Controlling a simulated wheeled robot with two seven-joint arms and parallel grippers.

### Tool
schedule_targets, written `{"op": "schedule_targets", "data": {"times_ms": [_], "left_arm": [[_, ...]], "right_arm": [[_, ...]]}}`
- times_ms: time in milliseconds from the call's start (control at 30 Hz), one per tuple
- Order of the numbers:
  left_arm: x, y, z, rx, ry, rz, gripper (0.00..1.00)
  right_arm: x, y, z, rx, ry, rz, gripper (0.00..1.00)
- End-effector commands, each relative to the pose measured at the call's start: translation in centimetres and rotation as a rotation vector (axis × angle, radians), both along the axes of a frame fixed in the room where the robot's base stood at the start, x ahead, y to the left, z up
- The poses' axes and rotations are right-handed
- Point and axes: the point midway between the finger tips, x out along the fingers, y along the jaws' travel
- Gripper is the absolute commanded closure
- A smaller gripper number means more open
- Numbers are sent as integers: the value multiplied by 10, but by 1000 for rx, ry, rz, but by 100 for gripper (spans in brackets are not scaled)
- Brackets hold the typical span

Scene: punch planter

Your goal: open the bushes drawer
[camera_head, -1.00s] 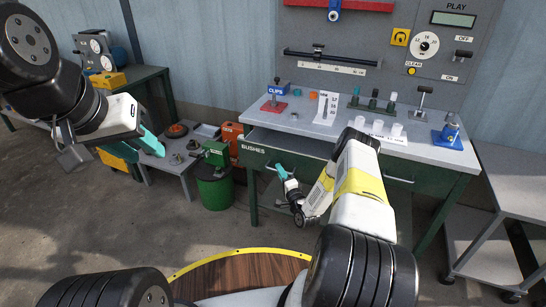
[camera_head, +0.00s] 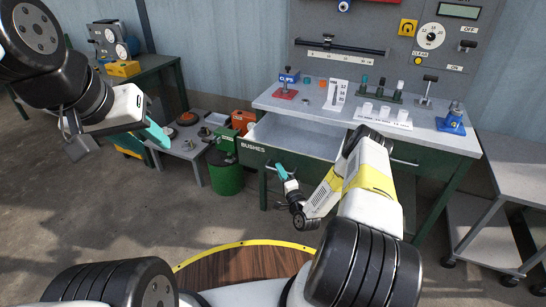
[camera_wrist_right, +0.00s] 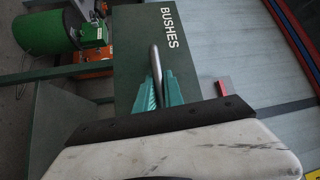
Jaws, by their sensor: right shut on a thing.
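The bushes drawer (camera_head: 262,151) has a dark green front with a white BUSHES label and a light grey inside; it stands partly out from the workbench. Its label and front fill the middle of the right wrist view (camera_wrist_right: 138,55). My right gripper (camera_head: 283,172) is at the drawer front, and in the right wrist view its teal fingers (camera_wrist_right: 160,88) are shut on the metal bar handle (camera_wrist_right: 155,62). My left gripper (camera_head: 155,138) hangs in the air at the left, away from the drawer; its teal fingertip shows but its opening is unclear.
The workbench top (camera_head: 300,98) holds a red clips stand (camera_head: 286,86), white cups and a blue fixture (camera_head: 452,120). A green bin (camera_head: 224,173) stands left of the drawer. A grey cart (camera_head: 500,170) stands at the right. Open floor lies before the drawer.

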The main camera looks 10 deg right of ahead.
Motion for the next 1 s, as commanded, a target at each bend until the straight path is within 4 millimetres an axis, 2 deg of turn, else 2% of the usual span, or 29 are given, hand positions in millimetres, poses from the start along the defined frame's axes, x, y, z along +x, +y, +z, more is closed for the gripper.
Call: {"op": "schedule_targets", "data": {"times_ms": [167, 200, 267, 300, 667, 1000], "left_arm": [[0, 0, 0, 0, 0, 0, 64], [0, 0, 0, 0, 0, 0, 64], [0, 0, 0, 0, 0, 0, 64], [0, 0, 0, 0, 0, 0, 64], [0, 0, 0, 0, 0, 0, 64], [0, 0, 0, 0, 0, 0, 64]], "right_arm": [[-1, -1, -2, -1, 5, -2, 100], [-1, -1, -2, -1, 5, -2, 80], [-1, -1, -2, -1, 4, -2, 68], [-1, -1, -2, -1, 4, -2, 66], [-6, -2, -2, 1, 3, -1, 66], [-59, -13, -10, 0, 6, -3, 66]]}}
